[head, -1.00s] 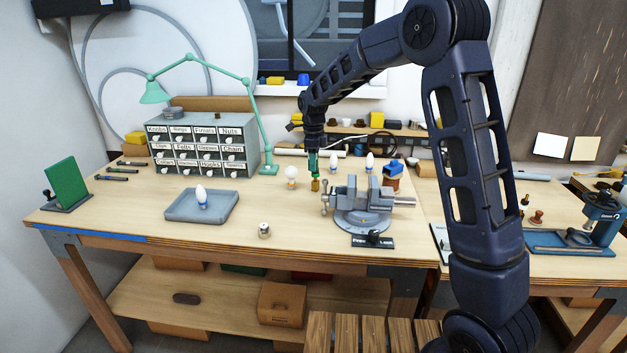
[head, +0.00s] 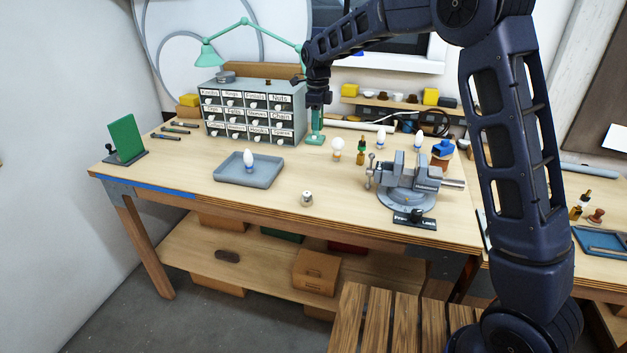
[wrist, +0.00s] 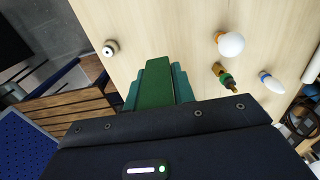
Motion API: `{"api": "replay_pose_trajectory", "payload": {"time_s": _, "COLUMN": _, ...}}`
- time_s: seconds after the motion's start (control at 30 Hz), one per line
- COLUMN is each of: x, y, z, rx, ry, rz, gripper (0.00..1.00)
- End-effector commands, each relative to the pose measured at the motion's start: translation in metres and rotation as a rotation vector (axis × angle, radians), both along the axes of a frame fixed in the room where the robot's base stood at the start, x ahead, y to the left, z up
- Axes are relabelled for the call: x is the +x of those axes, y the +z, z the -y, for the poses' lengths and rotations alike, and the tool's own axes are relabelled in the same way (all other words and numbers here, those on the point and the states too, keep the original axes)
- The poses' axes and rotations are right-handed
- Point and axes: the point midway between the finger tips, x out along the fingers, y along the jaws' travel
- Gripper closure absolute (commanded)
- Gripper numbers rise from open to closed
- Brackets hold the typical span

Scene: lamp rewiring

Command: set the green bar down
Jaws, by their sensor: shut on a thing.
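The green bar (wrist: 155,88) is clamped between the teal fingers of my gripper (wrist: 157,92) in the wrist view, its flat face up to the camera and its end pointing out over the bare wood. In the head view my gripper (head: 317,118) hangs above the back of the workbench (head: 330,215), in line with the foot of the green lamp. There the bar is hard to tell from the fingers and lamp. The wrist view shows wood beyond the bar; I cannot tell its height above the bench.
A round bulb (head: 338,144), a small green-and-amber item (head: 361,152) and a vise (head: 405,182) stand to the right. A drawer cabinet (head: 254,115) and a grey tray (head: 248,171) are left. A small metal cylinder (head: 307,199) stands in front. Wood around it is clear.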

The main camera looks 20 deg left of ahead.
Motion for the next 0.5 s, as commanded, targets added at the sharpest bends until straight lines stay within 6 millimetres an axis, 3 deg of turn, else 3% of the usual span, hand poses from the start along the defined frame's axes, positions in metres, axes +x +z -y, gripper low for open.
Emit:
{"api": "replay_pose_trajectory", "payload": {"time_s": 0.17, "x": -0.007, "y": -0.005, "z": -0.014, "rx": 0.000, "ry": 0.000, "rz": 0.000, "gripper": 1.00}}
{"api": "replay_pose_trajectory", "payload": {"time_s": 0.5, "x": -0.008, "y": -0.071, "z": -0.014, "rx": -0.002, "ry": -0.001, "rz": -0.001, "gripper": 1.00}}
